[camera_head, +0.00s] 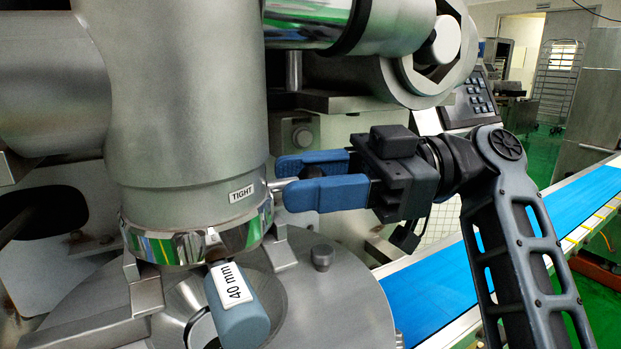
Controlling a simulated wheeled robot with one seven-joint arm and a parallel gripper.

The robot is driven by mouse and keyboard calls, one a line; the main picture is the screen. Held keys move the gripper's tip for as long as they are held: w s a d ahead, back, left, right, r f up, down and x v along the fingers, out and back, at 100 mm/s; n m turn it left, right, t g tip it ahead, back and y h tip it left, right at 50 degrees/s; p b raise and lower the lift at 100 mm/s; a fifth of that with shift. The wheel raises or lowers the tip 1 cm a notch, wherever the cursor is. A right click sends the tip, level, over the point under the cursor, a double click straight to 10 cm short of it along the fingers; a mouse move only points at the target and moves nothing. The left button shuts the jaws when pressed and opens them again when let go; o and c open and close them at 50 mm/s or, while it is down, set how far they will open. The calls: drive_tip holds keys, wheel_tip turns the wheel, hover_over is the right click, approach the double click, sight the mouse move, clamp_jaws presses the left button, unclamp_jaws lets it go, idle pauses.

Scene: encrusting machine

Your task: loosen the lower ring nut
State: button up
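The lower ring nut (176,248) is a polished chrome ring around the bottom of the thick grey vertical cylinder. A white label reading TIGHT (241,193) is just above it. A short metal handle (277,184) sticks out from the ring's right side. My gripper (282,180) reaches in from the right, its two blue fingers pointing left. The handle's outer part runs in between the fingers, and a dark part shows in the gap. The near finger hides much of it. I cannot tell whether the fingers press on the handle.
A grey-blue cylinder labelled 40 mm (238,307) hangs below the ring at the front. A round metal plate (345,305) lies beneath. A machine arm and drum (390,25) overhang above my gripper. A blue conveyor (432,292) runs at the right, and a keypad panel (474,103) stands behind.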

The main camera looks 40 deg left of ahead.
drive_tip(key=shift+w+d, duration=0.1)
drive_tip(key=v, duration=0.7)
drive_tip(key=shift+w+d, duration=0.15)
drive_tip(key=shift+w, duration=0.1)
drive_tip(key=shift+s, duration=0.1)
